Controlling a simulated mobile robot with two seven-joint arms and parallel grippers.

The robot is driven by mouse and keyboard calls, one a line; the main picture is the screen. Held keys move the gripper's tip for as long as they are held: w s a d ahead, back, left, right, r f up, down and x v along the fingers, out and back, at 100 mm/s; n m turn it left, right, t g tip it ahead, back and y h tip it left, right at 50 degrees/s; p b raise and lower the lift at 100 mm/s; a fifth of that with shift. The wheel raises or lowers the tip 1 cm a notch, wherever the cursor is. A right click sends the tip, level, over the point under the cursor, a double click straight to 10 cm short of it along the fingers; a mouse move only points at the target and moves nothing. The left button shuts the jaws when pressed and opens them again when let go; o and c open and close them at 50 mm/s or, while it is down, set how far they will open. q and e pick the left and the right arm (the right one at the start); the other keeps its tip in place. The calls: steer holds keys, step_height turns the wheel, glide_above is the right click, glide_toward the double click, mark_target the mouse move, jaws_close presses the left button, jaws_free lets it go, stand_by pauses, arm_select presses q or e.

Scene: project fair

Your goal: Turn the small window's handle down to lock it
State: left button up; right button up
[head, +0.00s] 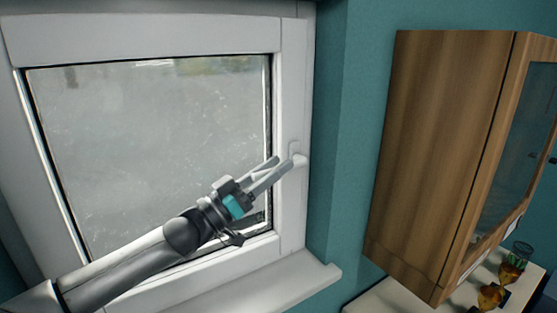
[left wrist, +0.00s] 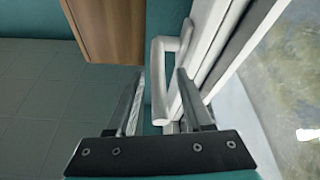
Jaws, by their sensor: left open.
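The small window (head: 150,150) has a white frame and looks closed. Its white handle (head: 297,150) is on the right side of the frame, and its lever is partly hidden by my fingers in the head view. My left gripper (head: 282,162) reaches up from the lower left to the handle and is open. In the left wrist view the handle (left wrist: 159,85) lies between the two open fingers (left wrist: 158,100), with its free end toward the palm. I cannot tell whether a finger touches it. My right gripper is not in view.
A white sill (head: 290,285) juts out below the window. A wooden wall cabinet (head: 440,150) with a glass door hangs to the right. Amber glassware (head: 490,297) stands on a light counter below it. The teal wall (head: 350,130) between window and cabinet is bare.

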arm_select(q)
steer(key=shift+w+d+r, duration=0.25)
steer(key=shift+w+d, duration=0.1)
steer(key=shift+d, duration=0.1)
steer(key=shift+c, duration=0.4)
jaws_close()
stand_by(0.8)
